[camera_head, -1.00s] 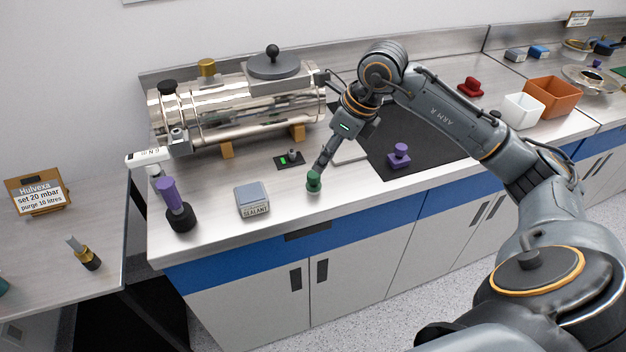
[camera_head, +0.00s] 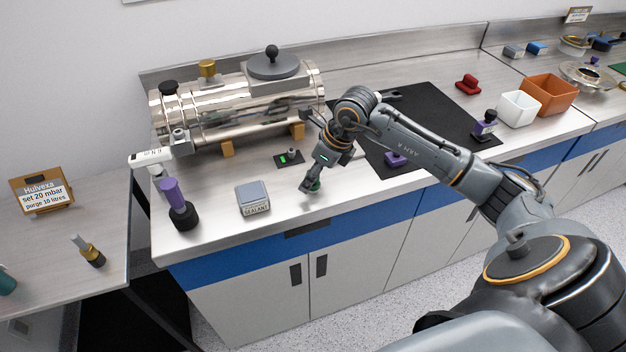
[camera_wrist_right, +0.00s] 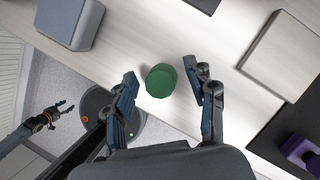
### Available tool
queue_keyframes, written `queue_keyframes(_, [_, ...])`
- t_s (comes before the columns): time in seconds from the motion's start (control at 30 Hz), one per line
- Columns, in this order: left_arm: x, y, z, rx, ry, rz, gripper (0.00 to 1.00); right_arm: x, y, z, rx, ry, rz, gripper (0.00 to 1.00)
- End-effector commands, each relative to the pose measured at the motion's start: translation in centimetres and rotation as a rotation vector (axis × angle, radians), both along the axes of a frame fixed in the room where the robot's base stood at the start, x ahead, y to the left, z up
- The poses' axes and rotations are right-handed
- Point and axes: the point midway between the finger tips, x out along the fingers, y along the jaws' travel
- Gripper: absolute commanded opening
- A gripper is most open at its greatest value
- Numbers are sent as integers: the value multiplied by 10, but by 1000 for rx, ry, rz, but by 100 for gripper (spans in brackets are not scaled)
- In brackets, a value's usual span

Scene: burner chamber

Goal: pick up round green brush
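The round green brush (camera_head: 315,184) stands on the steel bench near its front edge, partly covered by my right gripper (camera_head: 311,186) in the head view. In the right wrist view the brush (camera_wrist_right: 160,81) appears as a green round body between the two fingers of my right gripper (camera_wrist_right: 160,78). The fingers are open on either side of it, with visible gaps. My left gripper (camera_wrist_right: 63,109) shows small at the left of the right wrist view, away from the bench, its fingers apart and empty. It is outside the head view.
A grey sealant box (camera_head: 253,198) and a purple-handled tool (camera_head: 178,205) stand left of the brush. A small black device (camera_head: 289,159) and the metal chamber (camera_head: 240,108) are behind. A purple object (camera_head: 396,160) sits on the black mat (camera_head: 425,120) to the right.

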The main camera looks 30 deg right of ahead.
Motion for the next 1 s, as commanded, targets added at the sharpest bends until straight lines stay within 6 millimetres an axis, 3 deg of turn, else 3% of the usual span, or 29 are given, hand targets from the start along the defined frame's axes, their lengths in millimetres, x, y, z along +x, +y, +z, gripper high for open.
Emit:
queue_keyframes(0.03, [0,0,0,0,-1,0,51,0,0,0,0,0,0,44])
queue_keyframes(0.2, [1,0,0,0,-1,0,51,0,0,1,0,0,0,9])
queue_keyframes(0.27, [1,0,0,0,-1,0,51,0,0,1,0,0,0,0])
queue_keyframes(0.67, [1,0,-4,0,-2,0,51,1,0,7,0,-2,1,0])
queue_keyframes(0.83, [2,0,-18,1,-2,0,51,2,-1,31,-2,-9,0,0])
queue_keyframes(1.0, [2,0,-30,0,-3,1,51,-35,-10,71,-9,-8,0,0])
